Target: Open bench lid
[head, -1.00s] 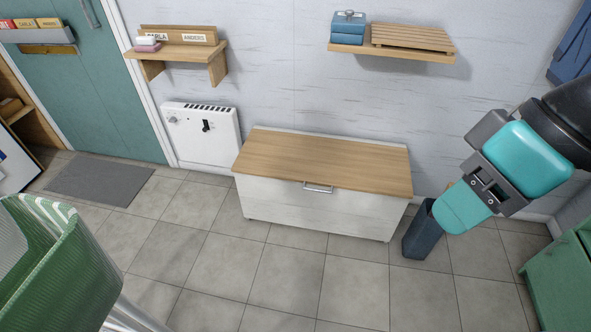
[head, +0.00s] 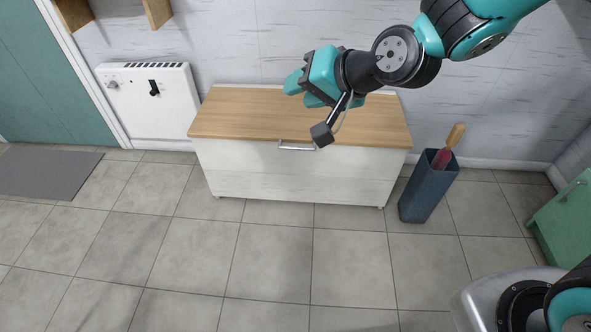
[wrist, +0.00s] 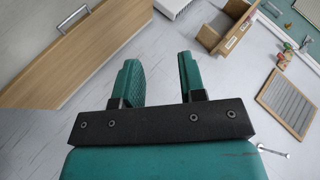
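The bench has a white front (head: 290,176) and a light wooden lid (head: 235,115), which lies shut. A metal bar handle (head: 297,147) is on the upper front, just below the lid's edge. In the wrist view, the lid (wrist: 95,50) and handle (wrist: 73,17) are at the upper left. My gripper (head: 299,92) is in front of the lid in the head view, up and away from the handle in the picture; its height above the lid is hard to judge. The wrist view shows its two teal fingers (wrist: 158,65) apart with nothing between them.
A white heater (head: 150,95) is on the wall left of the bench. A dark bin (head: 427,190) with a wooden-handled tool stands to its right. A green cabinet (head: 565,215) is at the right edge. The tiled floor before the bench is clear.

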